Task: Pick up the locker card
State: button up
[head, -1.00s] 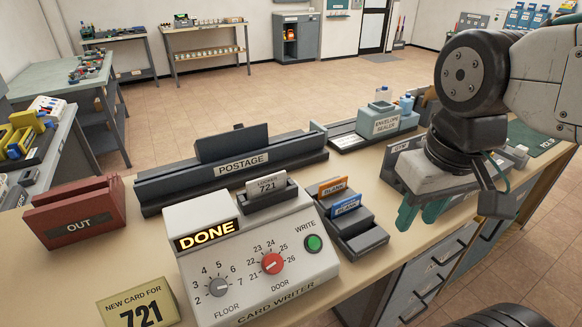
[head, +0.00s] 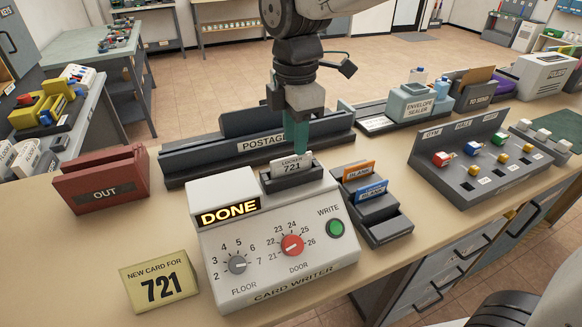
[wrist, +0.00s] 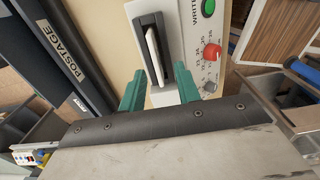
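The locker card (head: 292,165), white and labelled LOCKER 721, stands upright in the dark slot on top of the card writer (head: 215,285). In the wrist view the card (wrist: 153,48) shows edge-on in its slot, just beyond the fingertips. My gripper (head: 298,149) points down at the card's top edge, just behind or above it in the head view. In the wrist view my gripper's (wrist: 159,75) two green fingers are spread apart, in line with either side of the card, with nothing held. I cannot tell whether a finger touches the card. The writer's display reads DONE.
The postage rack (head: 200,163) stands close behind the writer. A holder with blank cards (head: 370,190) is at its right. A red OUT tray (head: 100,182) stands at left, and a sign for 721 (head: 160,282) in front.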

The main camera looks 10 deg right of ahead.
aim_at(291, 158)
jog(key=f, duration=0.4)
jog(key=shift+w+a+f, duration=0.25)
jog(key=shift+a+f, duration=0.05)
jog(key=shift+f, duration=0.65)
grip_shut()
